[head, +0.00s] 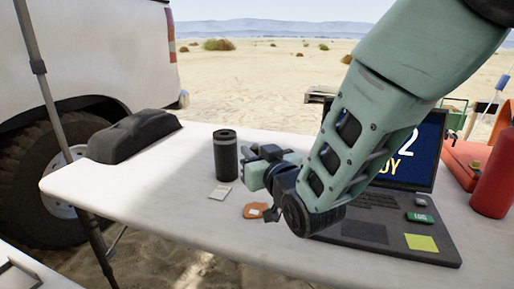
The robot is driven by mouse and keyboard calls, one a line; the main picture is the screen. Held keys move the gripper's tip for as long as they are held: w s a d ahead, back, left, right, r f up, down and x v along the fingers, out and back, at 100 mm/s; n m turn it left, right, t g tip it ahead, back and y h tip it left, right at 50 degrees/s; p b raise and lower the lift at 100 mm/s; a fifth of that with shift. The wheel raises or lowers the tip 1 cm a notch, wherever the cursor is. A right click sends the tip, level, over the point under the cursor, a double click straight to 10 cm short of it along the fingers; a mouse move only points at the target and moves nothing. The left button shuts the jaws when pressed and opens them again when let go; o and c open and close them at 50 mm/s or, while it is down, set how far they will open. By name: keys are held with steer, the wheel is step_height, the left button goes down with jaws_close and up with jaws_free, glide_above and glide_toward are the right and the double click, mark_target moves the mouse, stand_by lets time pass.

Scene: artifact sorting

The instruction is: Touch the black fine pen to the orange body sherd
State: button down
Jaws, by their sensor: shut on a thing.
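The orange body sherd (250,213) lies flat on the white table, with a small pale patch on it. My gripper (252,161) is above the table, just behind and above the sherd, beside a black cylinder. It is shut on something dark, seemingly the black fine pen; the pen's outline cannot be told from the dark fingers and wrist. No pen shows lying on the visible tabletop. I see no clear contact between a pen and the sherd. My wrist overlaps the sherd's right edge in the picture.
The black cylinder (226,156) stands left of my gripper, with a small pale card (219,193) before it. An open laptop (372,232) is at right, beside a red bottle (493,178). A dark lump (133,136) lies at left. The table's (150,190) left front is clear.

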steer(key=shift+f+b, duration=1.6)
steer(key=shift+f, duration=0.95)
steer(key=shift+f+b, duration=0.7)
steer(key=shift+b, duration=0.05)
stand_by(1.0)
steer(key=shift+r, duration=0.1)
steer(key=shift+r+p, duration=2.65)
steer(key=shift+r, duration=1.3)
